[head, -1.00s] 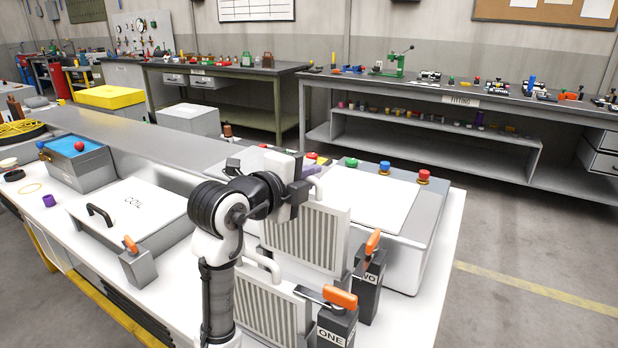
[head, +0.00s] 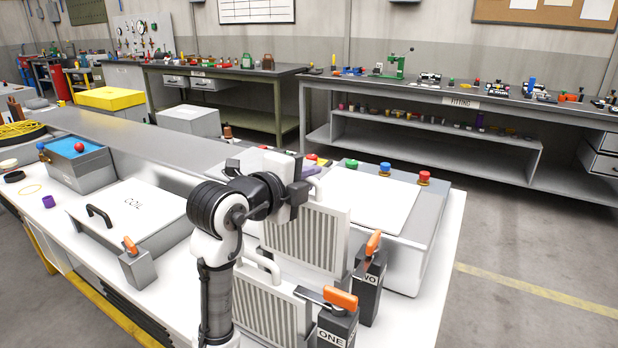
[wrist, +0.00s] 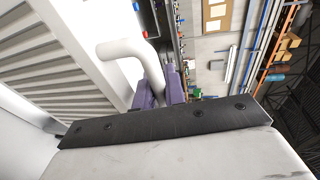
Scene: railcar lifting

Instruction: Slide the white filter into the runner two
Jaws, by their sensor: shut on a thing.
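A white pleated filter (head: 297,240) stands upright next to the dark block marked TWO (head: 366,285). Its white curved handle (wrist: 128,52) is at the top left in the wrist view, with the filter's ribbed face (wrist: 55,60) beside it. My gripper (wrist: 160,88) has purple fingers shut on the end of this handle. In the head view my wrist covers most of the grip. I cannot tell how deep the filter sits in the runner. A second white filter (head: 268,315) stands nearer, next to the block marked ONE (head: 337,327).
Blocks TWO and ONE carry orange levers (head: 373,243) (head: 341,298). A grey box with a white top (head: 375,200) and coloured knobs stands behind. The COIL cover (head: 135,213) lies left on the white bench. The bench's right front corner (head: 400,320) is clear.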

